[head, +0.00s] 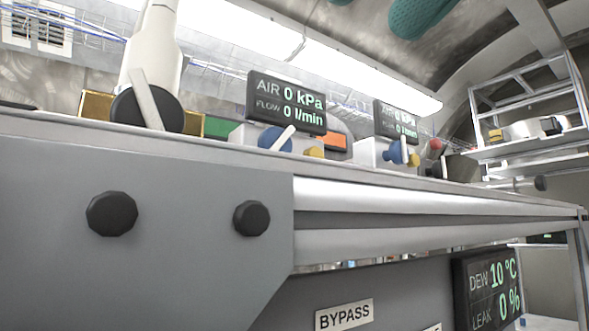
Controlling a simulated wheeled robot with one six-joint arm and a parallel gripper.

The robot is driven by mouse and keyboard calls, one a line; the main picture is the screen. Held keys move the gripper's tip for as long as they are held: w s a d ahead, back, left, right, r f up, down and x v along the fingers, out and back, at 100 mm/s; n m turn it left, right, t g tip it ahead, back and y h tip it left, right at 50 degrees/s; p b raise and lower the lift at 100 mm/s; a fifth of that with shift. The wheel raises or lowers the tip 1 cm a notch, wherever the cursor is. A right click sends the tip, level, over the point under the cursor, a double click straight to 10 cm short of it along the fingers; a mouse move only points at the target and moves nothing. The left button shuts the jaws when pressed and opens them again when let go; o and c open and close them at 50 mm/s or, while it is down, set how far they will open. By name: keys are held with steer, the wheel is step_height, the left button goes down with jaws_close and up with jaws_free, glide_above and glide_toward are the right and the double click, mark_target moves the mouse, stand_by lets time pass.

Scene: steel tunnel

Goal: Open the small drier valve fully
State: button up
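No label in view names the small drier valve, so I cannot tell which valve it is. A large dark round valve (133,108) with a pale lever tilted up to the left stands at the foot of a white column at the left. A blue round valve (270,138) with a white lever slanting up to the right sits below the first display (286,103). A second blue valve (397,152) with a pale, near-upright lever sits below the farther display (396,120). My gripper does not show.
The bench's grey front panel (150,210) carries two black knobs (112,213). Its long rail (430,204) runs to the right. Below are a BYPASS label (344,314) and a display reading DEW 10 °C, LEAK 0 % (486,289). A metal shelf rack (530,145) stands at the right.

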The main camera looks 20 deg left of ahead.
mark_target(279, 144)
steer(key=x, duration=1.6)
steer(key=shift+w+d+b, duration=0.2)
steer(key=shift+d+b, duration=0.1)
steer(key=shift+b, duration=0.05)
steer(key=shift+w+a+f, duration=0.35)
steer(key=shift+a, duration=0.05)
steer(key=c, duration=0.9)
